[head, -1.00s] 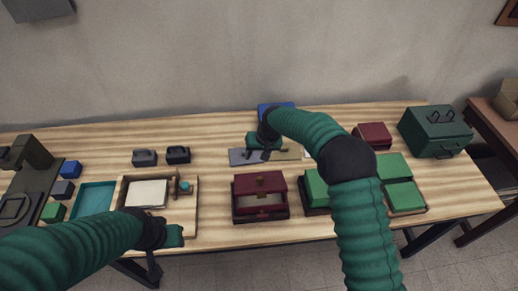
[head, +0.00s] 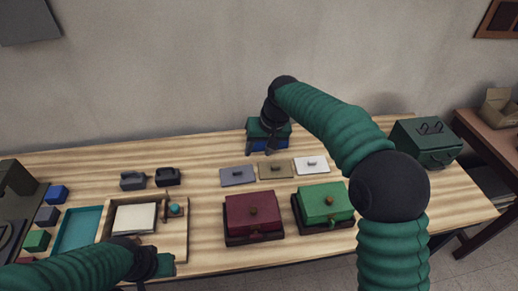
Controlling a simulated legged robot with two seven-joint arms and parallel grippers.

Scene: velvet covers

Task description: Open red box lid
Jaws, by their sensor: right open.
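The red box (head: 239,223) stands near the front of the table. My left gripper (head: 165,265) is low at the front left, left of the red box. Its fingers are too unclear to read.
A green box (head: 325,203) stands right of the red box. Several small lidded plates (head: 238,176) lie behind them. A wooden tray (head: 182,240) is on the left, beside a teal tray (head: 77,232). A dark green case (head: 424,143) stands right. My right arm hides part of the right side.

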